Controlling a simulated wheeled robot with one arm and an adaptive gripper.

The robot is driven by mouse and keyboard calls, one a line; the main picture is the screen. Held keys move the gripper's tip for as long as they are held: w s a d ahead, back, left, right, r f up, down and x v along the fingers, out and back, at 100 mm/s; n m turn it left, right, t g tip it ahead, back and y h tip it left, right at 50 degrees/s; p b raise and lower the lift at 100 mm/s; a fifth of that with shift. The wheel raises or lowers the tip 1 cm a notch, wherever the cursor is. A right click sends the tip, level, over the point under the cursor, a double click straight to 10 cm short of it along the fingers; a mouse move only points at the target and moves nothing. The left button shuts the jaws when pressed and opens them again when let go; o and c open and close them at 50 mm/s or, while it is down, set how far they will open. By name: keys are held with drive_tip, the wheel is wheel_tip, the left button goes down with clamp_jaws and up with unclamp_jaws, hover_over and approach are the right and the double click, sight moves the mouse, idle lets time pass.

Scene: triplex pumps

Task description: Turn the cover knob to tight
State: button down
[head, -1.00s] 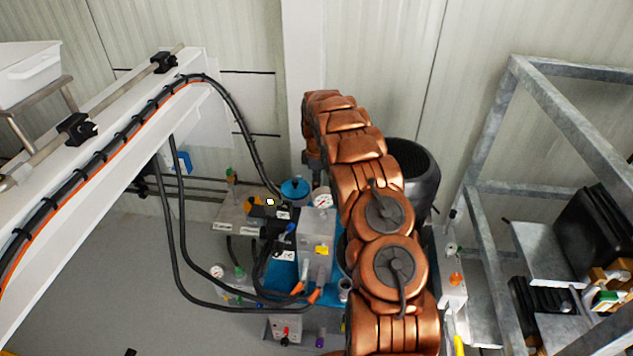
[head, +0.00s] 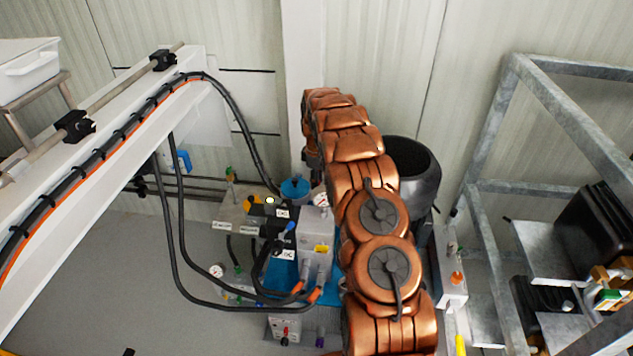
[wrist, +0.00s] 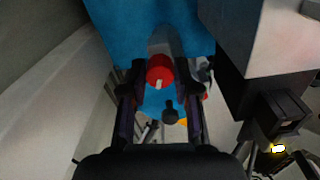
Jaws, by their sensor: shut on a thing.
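In the wrist view, a red round knob (wrist: 159,69) with a pale mark on its face sits between the two dark fingertips of my gripper (wrist: 160,82). The gripper is shut on the knob. Behind the knob is a blue surface (wrist: 115,32) of the pump. In the head view, my copper-coloured arm reaches over the pump unit, and the knob and gripper are hidden behind it. I cannot tell which turn position the knob is in.
A grey box (head: 314,232) with hoses stands left of my arm. A black round motor (head: 413,172) stands to its right. A steel frame (head: 500,130) is farther right. A white beam (head: 110,145) carries black and orange cables. Grey floor is clear at lower left.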

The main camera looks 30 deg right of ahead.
drive_tip(key=m+b, duration=0.1)
drive_tip(key=m, duration=0.2)
drive_tip(key=shift+a+f+m, duration=0.1)
drive_tip(key=shift+m, duration=0.2)
drive_tip(key=m, duration=0.3)
drive_tip(key=shift+m, duration=0.3)
drive_tip(key=m+b, duration=0.1)
drive_tip(key=m, duration=0.5)
drive_tip(key=shift+m, duration=0.3)
drive_tip(key=c, duration=0.8)
unclamp_jaws()
drive_tip(key=shift+c, duration=0.2)
wheel_tip(320, 180, up, 12)
